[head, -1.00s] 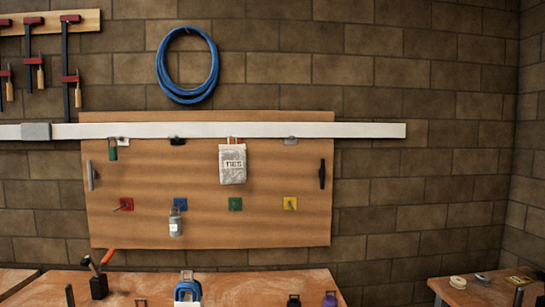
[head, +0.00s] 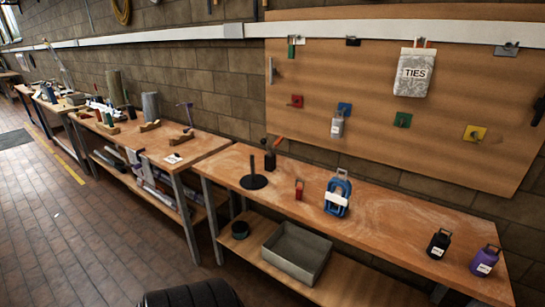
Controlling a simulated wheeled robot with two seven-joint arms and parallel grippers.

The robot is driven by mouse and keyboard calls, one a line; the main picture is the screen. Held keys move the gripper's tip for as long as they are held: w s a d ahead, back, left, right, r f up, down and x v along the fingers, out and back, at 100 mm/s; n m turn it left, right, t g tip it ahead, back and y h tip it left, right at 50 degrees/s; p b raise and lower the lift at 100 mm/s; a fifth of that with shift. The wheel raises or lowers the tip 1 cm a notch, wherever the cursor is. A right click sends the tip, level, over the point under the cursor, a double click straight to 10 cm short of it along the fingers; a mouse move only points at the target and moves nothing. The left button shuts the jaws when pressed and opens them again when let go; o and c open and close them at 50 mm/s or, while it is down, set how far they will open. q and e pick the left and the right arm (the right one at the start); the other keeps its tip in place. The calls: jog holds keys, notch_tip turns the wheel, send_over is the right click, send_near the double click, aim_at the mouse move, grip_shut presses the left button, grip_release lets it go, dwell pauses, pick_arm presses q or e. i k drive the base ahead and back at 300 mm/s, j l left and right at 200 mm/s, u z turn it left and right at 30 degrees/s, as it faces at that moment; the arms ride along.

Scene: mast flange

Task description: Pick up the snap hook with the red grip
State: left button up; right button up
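A small red piece with a metal loop on top (head: 299,188) stands on the near workbench (head: 390,228), left of a blue bundle with a white label (head: 337,197). It looks like the snap hook with the red grip, but it is too small to be certain. A similar green-gripped piece (head: 291,47) hangs at the upper left of the wooden board. Neither of my grippers is in view.
A black holder with an orange-handled tool (head: 270,158) and a black disc stand with an upright post (head: 253,181) are left of the red piece. Black (head: 438,244) and purple (head: 485,261) containers stand at right. A grey bin (head: 297,252) sits on the lower shelf.

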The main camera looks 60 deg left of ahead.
aim_at(299, 190)
jog(key=u, duration=1.7)
